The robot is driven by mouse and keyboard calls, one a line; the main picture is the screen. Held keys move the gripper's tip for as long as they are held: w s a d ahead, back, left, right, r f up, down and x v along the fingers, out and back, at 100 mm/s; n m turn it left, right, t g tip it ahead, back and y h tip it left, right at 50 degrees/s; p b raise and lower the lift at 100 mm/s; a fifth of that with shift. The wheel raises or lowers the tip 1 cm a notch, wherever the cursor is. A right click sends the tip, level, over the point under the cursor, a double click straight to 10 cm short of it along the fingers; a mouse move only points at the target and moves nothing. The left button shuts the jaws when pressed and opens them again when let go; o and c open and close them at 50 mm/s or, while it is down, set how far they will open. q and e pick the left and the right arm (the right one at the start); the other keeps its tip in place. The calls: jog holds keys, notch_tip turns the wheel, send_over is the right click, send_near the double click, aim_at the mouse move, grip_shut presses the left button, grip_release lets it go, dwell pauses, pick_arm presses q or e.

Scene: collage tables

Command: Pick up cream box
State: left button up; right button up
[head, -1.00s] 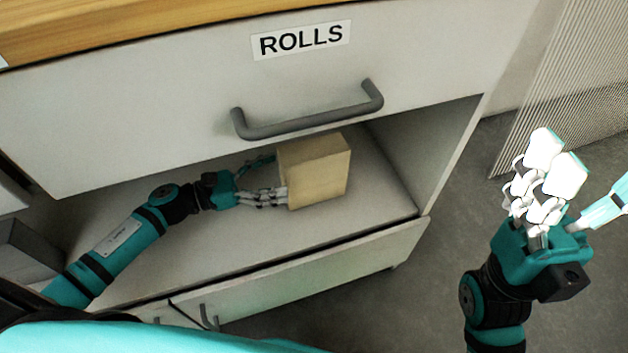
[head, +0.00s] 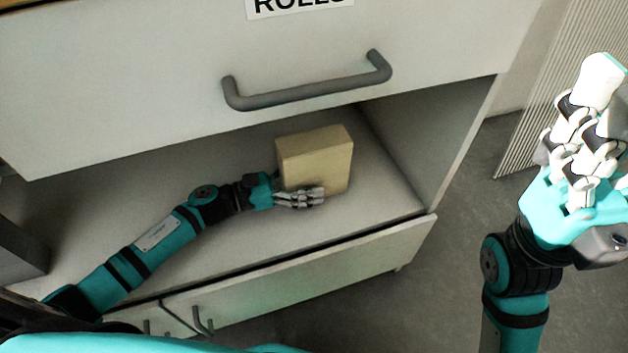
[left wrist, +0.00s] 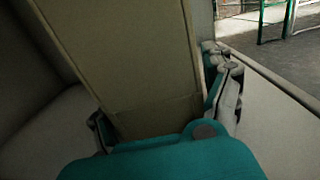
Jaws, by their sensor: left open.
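The cream box (head: 318,158) stands upright on the shelf of the open compartment below the drawer. My left gripper (head: 292,192) is open at the box's lower left, with its visible fingers across the lower front face. Its other finger is hidden behind the box in the head view. In the left wrist view, the cream box (left wrist: 130,60) fills the space between the spread fingers of the left gripper (left wrist: 165,112), which lie along both sides. I cannot tell whether they touch it. My right gripper (head: 592,135) is empty, with fingers extended, outside the cabinet at right.
A drawer front (head: 180,75) with a grey handle (head: 305,92) overhangs the shelf (head: 375,195) close above the box. The compartment's side wall (head: 430,130) stands to the right of the box. Lower doors have small handles (head: 203,322). Grey floor (head: 455,225) is clear at right.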

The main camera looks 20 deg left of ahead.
pick_arm(q)
grip_shut()
dwell(0.6)
jog(key=shift+r, duration=0.1)
